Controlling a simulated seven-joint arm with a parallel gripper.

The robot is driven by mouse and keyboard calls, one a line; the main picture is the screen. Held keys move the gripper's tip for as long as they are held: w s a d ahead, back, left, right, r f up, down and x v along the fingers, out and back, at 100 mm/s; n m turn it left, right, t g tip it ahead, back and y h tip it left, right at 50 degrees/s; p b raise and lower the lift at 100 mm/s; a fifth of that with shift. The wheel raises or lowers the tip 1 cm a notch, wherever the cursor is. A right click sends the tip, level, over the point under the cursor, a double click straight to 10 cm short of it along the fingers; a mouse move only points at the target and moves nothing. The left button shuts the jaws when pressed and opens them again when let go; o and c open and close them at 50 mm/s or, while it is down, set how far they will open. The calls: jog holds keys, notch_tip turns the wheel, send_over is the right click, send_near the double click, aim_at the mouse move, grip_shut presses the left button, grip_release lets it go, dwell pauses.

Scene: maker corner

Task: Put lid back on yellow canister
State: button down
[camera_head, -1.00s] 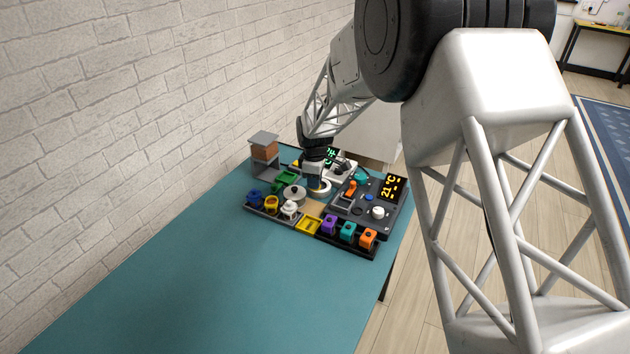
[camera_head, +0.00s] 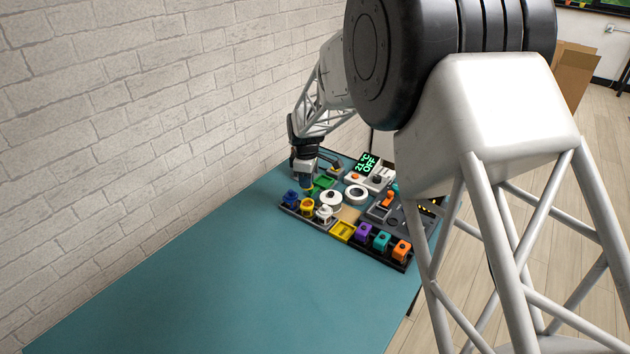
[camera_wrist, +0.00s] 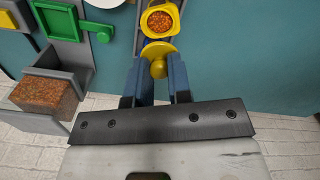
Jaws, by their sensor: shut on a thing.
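The yellow canister (camera_wrist: 160,20) stands open in the wrist view, with orange-red grainy contents showing. It also shows in the head view (camera_head: 307,208), in the front row of the rack. A round yellow lid (camera_wrist: 159,49) with a knob lies just on the gripper side of the canister's mouth, not over its opening. My gripper (camera_wrist: 158,76) is shut on the lid's knob between its blue fingers. In the head view my gripper (camera_head: 306,186) is just behind the yellow canister. I cannot tell the lid's exact height above the rack.
Beside the yellow canister stand a blue canister (camera_head: 291,198) and a white one (camera_head: 324,213). A green tray (camera_wrist: 60,21) and a brown block (camera_wrist: 45,96) in a grey holder are to the left in the wrist view. Purple, teal and orange containers stand to the right. The teal tabletop (camera_head: 230,270) in front is clear.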

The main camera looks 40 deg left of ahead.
jog(key=shift+f, duration=0.2)
dwell(0.3)
jog(key=shift+f, duration=3)
jog(key=shift+f, duration=0.2)
dwell(0.5)
jog(key=shift+c, duration=2.4)
grip_release()
jog(key=shift+r, duration=0.25)
jog(key=shift+r, duration=3.25)
